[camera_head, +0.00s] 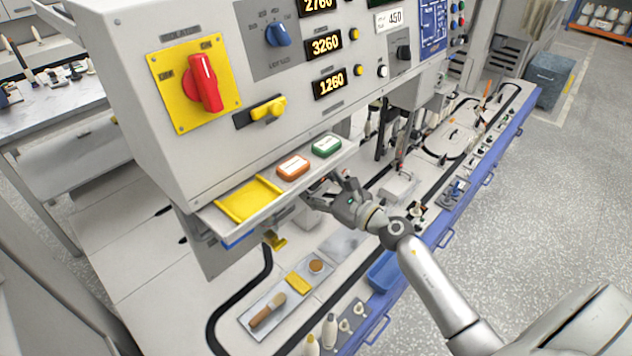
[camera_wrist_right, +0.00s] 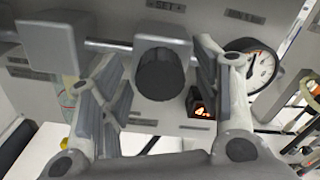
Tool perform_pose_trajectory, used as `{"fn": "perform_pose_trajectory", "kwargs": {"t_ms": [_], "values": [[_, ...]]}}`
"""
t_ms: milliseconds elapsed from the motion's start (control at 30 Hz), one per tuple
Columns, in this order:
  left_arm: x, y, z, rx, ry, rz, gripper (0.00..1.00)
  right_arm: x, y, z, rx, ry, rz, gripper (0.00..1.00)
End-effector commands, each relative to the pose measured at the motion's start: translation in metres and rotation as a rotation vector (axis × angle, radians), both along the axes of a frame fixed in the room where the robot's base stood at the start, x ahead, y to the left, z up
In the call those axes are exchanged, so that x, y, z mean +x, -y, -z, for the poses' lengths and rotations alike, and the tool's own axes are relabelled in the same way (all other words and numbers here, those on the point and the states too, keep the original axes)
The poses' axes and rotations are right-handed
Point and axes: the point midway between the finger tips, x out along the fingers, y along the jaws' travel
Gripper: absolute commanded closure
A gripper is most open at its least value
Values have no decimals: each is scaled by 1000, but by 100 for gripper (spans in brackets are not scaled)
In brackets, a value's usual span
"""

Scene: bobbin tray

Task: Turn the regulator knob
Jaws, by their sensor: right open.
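A dark round knob (camera_wrist_right: 160,75), which looks like the regulator knob, sits on a grey block in the right wrist view. A round dial gauge (camera_wrist_right: 258,66) is to its right. My right gripper (camera_wrist_right: 157,60) is open, with one finger on each side of the knob. I cannot tell whether either finger touches it. In the head view my right gripper (camera_head: 327,190) reaches in beside the small shelf under the control panel, and the knob is hidden there. My left gripper is not in view.
The control panel (camera_head: 215,130) carries a red switch (camera_head: 204,83), a blue selector (camera_head: 278,35) and lit displays. A shelf with a yellow tray (camera_head: 249,200), an orange block (camera_head: 293,167) and a green block (camera_head: 326,146) juts out near my gripper. A brush (camera_head: 268,310) lies below.

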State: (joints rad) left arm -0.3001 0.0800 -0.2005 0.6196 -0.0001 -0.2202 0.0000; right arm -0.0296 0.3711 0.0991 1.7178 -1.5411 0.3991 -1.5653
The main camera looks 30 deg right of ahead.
Motion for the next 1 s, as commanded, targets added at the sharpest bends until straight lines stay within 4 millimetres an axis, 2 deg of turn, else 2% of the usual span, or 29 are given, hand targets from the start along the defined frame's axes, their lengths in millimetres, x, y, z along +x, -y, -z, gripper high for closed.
{"fn": "perform_pose_trajectory", "kwargs": {"t_ms": [167,533,767,1000], "values": [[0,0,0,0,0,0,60,0,0,0,0,0,0,42],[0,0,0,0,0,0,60,0,0,0,1,-1,-1,88],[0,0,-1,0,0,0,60,-1,0,0,19,-8,-1,88],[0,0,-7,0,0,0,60,0,0,0,124,-47,-1,88]]}}
